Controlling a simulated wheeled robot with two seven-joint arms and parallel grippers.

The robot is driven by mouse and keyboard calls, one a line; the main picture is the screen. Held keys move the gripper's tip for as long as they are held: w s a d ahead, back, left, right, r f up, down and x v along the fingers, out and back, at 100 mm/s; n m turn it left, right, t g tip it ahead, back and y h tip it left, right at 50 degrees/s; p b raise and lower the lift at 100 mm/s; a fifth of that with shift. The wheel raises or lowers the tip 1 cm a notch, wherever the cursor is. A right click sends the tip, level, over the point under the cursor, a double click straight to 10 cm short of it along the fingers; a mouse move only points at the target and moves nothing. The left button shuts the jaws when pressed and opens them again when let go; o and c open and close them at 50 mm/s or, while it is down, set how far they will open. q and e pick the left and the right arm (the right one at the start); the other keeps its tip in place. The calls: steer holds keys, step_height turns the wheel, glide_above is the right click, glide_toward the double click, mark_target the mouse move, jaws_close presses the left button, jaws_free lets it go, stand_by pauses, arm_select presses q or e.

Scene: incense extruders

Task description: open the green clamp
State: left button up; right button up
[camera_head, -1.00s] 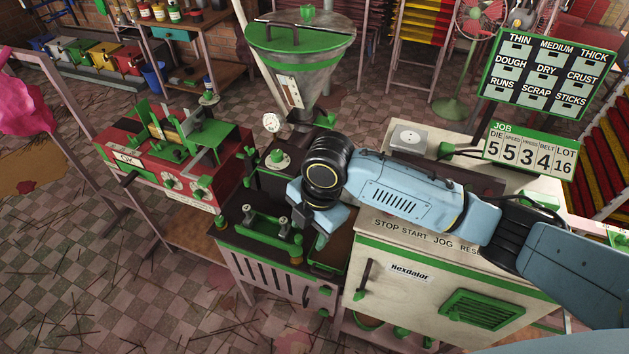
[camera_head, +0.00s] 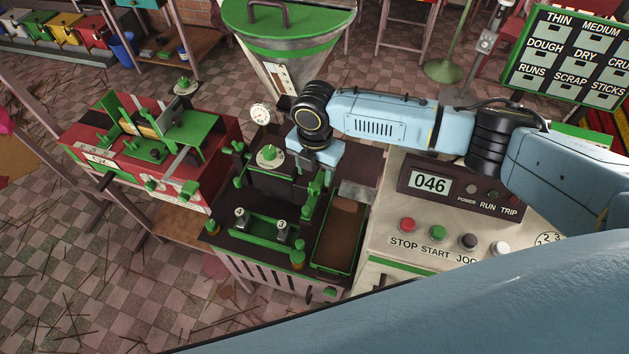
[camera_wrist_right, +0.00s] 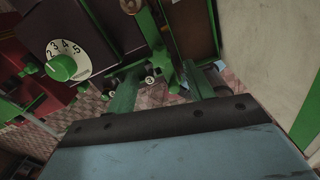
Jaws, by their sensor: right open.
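My right gripper (camera_head: 311,178) hangs over the dark press top, just right of the white dial with a green knob (camera_head: 269,156). Its blue palm shows in the head view; its fingers are hard to separate from the green parts below. What looks like the green clamp (camera_head: 316,188) stands right under it. In the right wrist view a green upright bar (camera_wrist_right: 158,42) lies ahead, between the spread jaws (camera_wrist_right: 160,85). I cannot tell contact, or whether the clamp is closed. The jaws are open and hold nothing visible. My left gripper is out of view.
A green-rimmed tray of brown material (camera_head: 341,232) lies right of the clamp. The white control cabinet (camera_head: 392,250) stands further right. A hopper (camera_head: 290,50) is behind, and a red machine (camera_head: 215,165) stands left. A green handle bar (camera_head: 258,229) lies in front.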

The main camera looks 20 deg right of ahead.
mark_target(315, 186)
step_height(315, 186, down, 5)
steer(key=shift+f, duration=0.35)
steer(key=shift+c, duration=0.6)
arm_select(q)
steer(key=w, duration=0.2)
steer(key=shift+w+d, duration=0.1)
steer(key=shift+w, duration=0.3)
arm_select(e)
jaws_close()
